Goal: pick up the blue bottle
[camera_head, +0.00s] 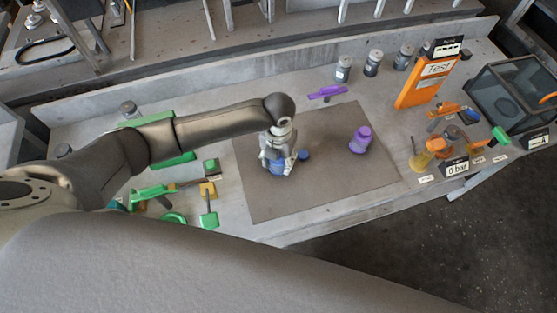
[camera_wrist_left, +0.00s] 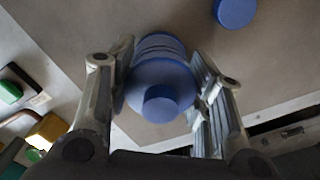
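The blue bottle (camera_head: 277,168) stands on the brown mat (camera_head: 325,185), partly hidden by my left gripper (camera_head: 279,156) above and around it. In the left wrist view the blue bottle (camera_wrist_left: 160,85) shows its round cap between the two fingers of my left gripper (camera_wrist_left: 162,75). One finger is on each side, very close to the bottle. I cannot tell whether both press on it. My right gripper is not in view.
A small round blue object (camera_head: 304,154) lies just right of the bottle; a purple bottle (camera_head: 360,139) stands further right. Green and yellow parts (camera_head: 208,205) lie to the left. An orange test device (camera_head: 425,82) and a dark glass box (camera_head: 508,95) are at the right.

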